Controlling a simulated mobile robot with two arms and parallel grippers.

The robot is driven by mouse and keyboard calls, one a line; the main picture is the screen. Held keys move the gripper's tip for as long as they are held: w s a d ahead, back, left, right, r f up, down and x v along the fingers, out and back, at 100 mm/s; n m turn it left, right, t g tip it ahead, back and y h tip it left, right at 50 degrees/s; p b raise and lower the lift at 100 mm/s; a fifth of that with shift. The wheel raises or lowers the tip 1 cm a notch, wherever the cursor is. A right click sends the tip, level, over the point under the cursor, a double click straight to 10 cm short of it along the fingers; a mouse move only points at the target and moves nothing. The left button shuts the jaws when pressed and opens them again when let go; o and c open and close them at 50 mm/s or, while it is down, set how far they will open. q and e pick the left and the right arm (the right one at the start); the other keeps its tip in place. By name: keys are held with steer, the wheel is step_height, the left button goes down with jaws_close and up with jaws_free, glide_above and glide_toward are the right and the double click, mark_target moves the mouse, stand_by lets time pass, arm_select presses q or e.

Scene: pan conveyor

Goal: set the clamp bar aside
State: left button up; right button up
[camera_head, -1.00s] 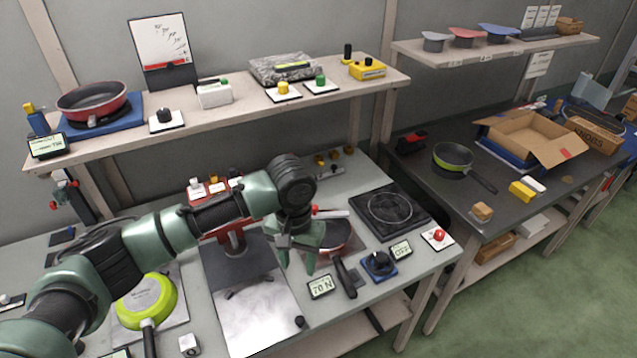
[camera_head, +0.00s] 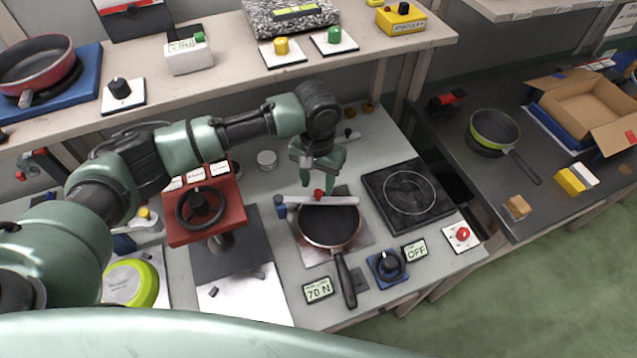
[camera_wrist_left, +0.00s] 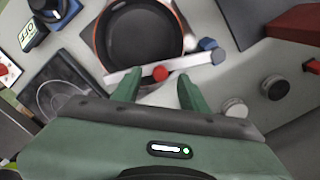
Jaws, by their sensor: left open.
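The clamp bar is a light grey strip (camera_head: 342,201) with a red knob (camera_head: 319,194). It lies across the far edge of a dark, copper-rimmed pan (camera_head: 328,226) on the bench. A blue post (camera_head: 281,210) stands at its left end. My left gripper (camera_head: 318,181) is open, pointing down, with its fingertips just above and behind the knob. In the left wrist view the bar (camera_wrist_left: 203,62) and its red knob (camera_wrist_left: 160,73) show just beyond the open fingertips (camera_wrist_left: 158,90), nothing between them. My right gripper is not in view.
A red press with a black handwheel (camera_head: 205,205) stands left of the pan. A black hotplate (camera_head: 411,200) and a blue dial (camera_head: 387,266) are to the right. A force display (camera_head: 318,290) sits in front. A shelf (camera_head: 235,75) with instruments runs behind my arm.

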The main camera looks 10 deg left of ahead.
mark_target(318, 192)
arm_select(q)
steer(key=f, duration=0.2)
steer(key=shift+w+f, duration=0.25)
steer(key=shift+f, duration=0.1)
steer(key=shift+w+f+p, duration=0.1)
steer(key=shift+f+p, duration=0.2)
steer(key=shift+f, duration=0.3)
jaws_close()
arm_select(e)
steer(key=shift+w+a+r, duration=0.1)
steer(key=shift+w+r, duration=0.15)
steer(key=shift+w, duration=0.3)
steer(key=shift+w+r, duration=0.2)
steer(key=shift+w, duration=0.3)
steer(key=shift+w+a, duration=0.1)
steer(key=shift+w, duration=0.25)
